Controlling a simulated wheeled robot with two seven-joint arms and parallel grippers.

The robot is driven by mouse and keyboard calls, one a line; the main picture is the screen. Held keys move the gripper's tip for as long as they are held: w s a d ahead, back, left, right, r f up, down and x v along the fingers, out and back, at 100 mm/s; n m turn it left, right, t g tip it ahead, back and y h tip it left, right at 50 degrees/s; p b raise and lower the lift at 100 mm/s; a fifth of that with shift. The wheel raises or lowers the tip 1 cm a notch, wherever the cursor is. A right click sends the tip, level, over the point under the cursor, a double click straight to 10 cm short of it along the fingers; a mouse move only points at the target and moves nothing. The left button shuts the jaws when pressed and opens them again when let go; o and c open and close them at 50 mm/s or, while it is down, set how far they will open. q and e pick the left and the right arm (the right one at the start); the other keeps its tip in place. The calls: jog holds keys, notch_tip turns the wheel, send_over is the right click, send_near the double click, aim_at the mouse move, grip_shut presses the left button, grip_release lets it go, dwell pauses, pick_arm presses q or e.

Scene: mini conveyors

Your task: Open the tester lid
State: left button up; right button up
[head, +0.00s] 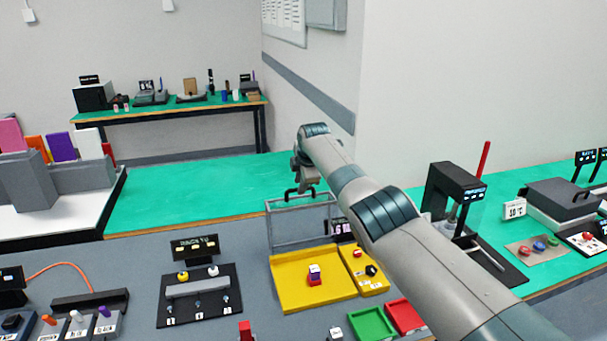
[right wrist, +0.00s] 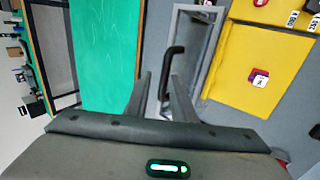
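The tester is a yellow tray (head: 290,297) with a clear, grey-framed lid (head: 268,222) standing raised at its back edge, so the tray is uncovered. The lid's black handle (head: 287,194) is at the top of the frame. My right gripper (head: 306,184) is at the handle. In the right wrist view its two fingers (right wrist: 161,88) are apart, with the handle (right wrist: 170,66) between or just beyond their tips; contact cannot be told. My left gripper is not in view.
A small yellow panel (head: 373,285) with buttons adjoins the tray. Green (head: 371,324) and red (head: 405,316) bins lie in front. A black switch panel (head: 198,309) is at left. My right arm hides part of the table. The green table (head: 185,190) behind is clear.

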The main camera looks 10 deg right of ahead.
jog(key=shift+r, duration=0.25)
jog(key=shift+s+r, duration=0.1)
jog(key=shift+r, duration=0.25)
jog(key=shift+s+r+b, duration=0.3)
jog(key=shift+s+r, duration=0.3)
jog(key=shift+s, duration=0.1)
jog(key=b+v, duration=0.4)
jog(key=v, duration=1)
jog(key=shift+r+b, duration=0.25)
jog(key=shift+b, duration=0.1)
jog(key=shift+s+d+f, duration=0.1)
jog(key=shift+s, duration=0.1)
